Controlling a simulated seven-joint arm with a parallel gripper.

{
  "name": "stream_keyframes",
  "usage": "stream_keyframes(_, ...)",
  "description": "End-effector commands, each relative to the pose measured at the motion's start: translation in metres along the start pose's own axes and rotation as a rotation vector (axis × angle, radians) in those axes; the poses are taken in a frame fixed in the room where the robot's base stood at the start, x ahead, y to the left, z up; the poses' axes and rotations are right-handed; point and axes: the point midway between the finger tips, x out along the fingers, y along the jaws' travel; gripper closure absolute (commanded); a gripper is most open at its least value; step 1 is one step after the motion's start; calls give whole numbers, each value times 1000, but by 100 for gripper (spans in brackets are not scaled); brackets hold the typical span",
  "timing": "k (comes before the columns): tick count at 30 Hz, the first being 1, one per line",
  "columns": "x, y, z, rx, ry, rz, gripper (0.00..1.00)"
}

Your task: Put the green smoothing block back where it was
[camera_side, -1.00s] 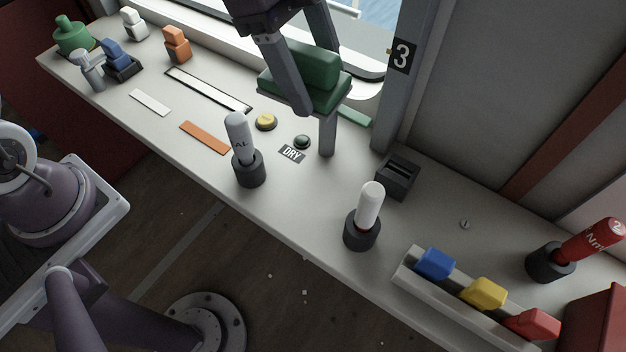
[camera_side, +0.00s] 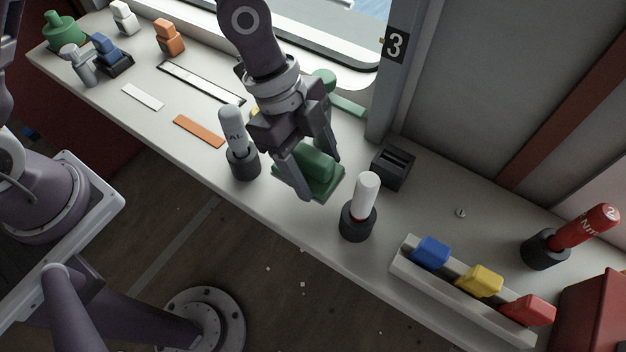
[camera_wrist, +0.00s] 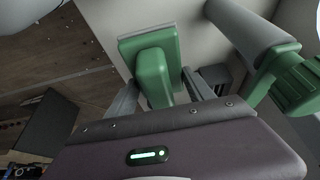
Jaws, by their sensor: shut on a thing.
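The green smoothing block (camera_side: 318,168) has a wide flat base and a narrower grip on top. My gripper (camera_side: 316,160) is shut on that grip, with one finger on each side. The block is over the front part of the bench, between the grey AL-marked tool and the white-topped tool. I cannot tell whether its base touches the bench. In the wrist view the block (camera_wrist: 155,72) sits between my gripper's fingers (camera_wrist: 158,92), base facing away. No marked resting place for the block is clear; my arm hides part of the bench behind it.
The AL tool (camera_side: 232,125) stands close on the left, the white-topped tool (camera_side: 366,195) close on the right. A black slotted box (camera_side: 393,167) is behind right. A rack (camera_side: 405,268) holds blue, yellow and red blocks. A green item (camera_wrist: 290,80) shows right in the wrist view.

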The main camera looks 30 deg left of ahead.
Motion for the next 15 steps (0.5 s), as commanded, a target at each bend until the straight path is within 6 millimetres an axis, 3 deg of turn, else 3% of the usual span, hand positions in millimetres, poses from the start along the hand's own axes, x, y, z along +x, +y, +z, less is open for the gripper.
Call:
stream_keyframes(7, 40, 0, 16, 1, 0, 1, 77)
stream_keyframes(15, 44, 0, 18, 1, 1, -2, 77)
